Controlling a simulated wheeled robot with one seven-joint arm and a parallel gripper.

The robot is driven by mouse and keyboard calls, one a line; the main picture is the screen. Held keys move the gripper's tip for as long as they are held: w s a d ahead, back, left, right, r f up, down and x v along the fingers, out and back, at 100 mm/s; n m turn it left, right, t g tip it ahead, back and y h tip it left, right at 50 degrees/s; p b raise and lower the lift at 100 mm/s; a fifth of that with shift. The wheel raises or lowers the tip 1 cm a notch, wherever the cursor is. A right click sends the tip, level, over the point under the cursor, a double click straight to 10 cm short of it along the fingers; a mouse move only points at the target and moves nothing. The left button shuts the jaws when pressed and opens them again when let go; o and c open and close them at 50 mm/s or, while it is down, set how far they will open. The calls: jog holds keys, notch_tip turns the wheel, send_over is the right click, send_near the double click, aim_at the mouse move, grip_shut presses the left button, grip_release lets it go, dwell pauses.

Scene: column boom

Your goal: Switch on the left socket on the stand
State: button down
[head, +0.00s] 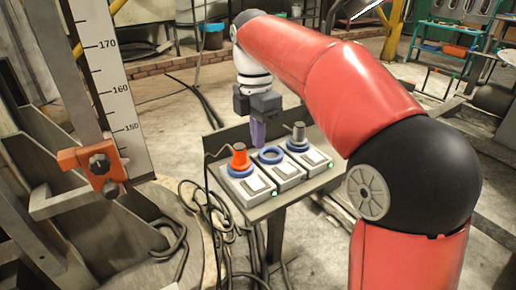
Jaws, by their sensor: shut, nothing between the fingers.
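The stand (262,212) is a grey metal shelf with a back panel, carrying three grey socket boxes in a row. The left socket (240,171) has a blue ring with an orange-red plug (240,156) in it. A pale switch (257,185) lies on its front face; its rocker position is too small to tell. The middle socket (271,156) has an empty blue ring. The right socket (297,146) holds a grey plug (298,131). My gripper (258,144) points down with purple fingers shut and empty, above and behind the middle socket, right of the orange-red plug.
A dark cable runs from the orange-red plug down the left side of the stand. Coiled cables (205,205) lie on the floor at left. A scale column (115,90) with an orange clamp (92,165) stands at left. Small green spots show at the stand's front edge.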

jog(key=shift+s+d+r, duration=0.1)
jog(key=shift+s+r, duration=0.05)
jog(key=shift+r, duration=1.25)
jog(key=s+d+f+m+t, duration=0.3)
jog(key=s+d+f+m, duration=0.3)
jog(key=s+d+m, duration=0.2)
jog(key=s+d+f+m+t, duration=0.3)
jog(key=s+d+f+m, duration=0.3)
jog(key=s+m, duration=0.6)
jog(key=d+m, duration=0.2)
jog(key=m, duration=0.2)
jog(key=shift+s+f+m, duration=0.15)
jog(key=shift+f+m, duration=0.2)
jog(key=shift+m, duration=0.05)
jog(key=shift+a, duration=0.1)
